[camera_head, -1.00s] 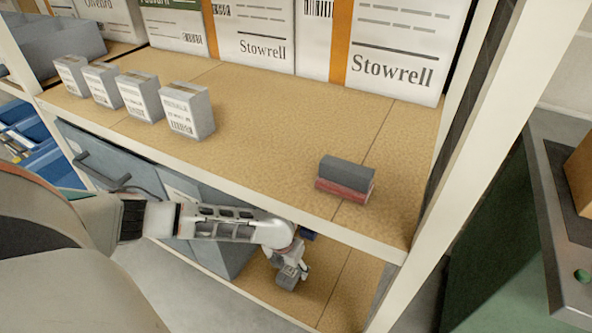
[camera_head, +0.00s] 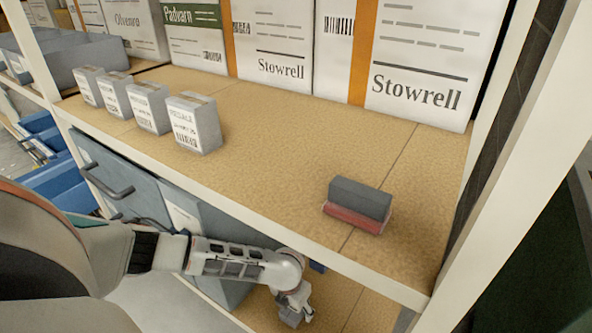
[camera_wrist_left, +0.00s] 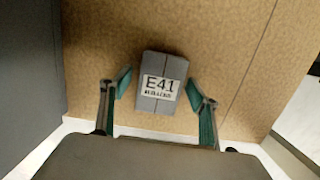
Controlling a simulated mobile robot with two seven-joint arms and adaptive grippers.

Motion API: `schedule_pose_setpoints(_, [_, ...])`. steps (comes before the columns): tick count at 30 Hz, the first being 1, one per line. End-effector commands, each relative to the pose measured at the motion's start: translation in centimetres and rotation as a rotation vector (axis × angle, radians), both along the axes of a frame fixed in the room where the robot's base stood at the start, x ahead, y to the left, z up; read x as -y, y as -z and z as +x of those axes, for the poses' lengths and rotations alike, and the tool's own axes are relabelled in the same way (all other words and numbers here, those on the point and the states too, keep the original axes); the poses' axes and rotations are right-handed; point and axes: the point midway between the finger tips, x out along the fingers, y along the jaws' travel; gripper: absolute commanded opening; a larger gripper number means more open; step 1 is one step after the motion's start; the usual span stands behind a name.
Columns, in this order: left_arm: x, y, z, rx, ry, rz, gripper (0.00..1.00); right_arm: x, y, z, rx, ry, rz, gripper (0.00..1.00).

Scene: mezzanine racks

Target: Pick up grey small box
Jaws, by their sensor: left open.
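A small grey box (camera_wrist_left: 160,84) with a white "E41" label lies on the tan lower shelf in the left wrist view. My left gripper (camera_wrist_left: 158,88) is open, with its teal-padded fingers on either side of the box. A gap shows at each side, so it is not gripped. In the head view the left gripper (camera_head: 295,305) reaches down below the upper shelf, and the box is hard to make out there. My right gripper is not in view.
A white rack post (camera_head: 520,170) stands right. A blue-grey bin (camera_wrist_left: 30,80) is left of the box.

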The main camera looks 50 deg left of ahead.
Motion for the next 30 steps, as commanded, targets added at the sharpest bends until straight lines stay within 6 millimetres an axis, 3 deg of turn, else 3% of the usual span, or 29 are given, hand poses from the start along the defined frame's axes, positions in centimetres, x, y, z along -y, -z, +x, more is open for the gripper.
schedule_pose_setpoints(25, [0.01,0.45,0.00,0.000,0.000,0.000,0.61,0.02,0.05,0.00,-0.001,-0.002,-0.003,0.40])
schedule_pose_setpoints(26, [0.01,0.45,0.00,0.000,0.000,0.000,0.58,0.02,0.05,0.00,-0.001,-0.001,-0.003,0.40])
schedule_pose_setpoints(30, [0.01,0.46,-0.01,0.000,0.000,0.000,0.22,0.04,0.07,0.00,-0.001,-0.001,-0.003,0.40])
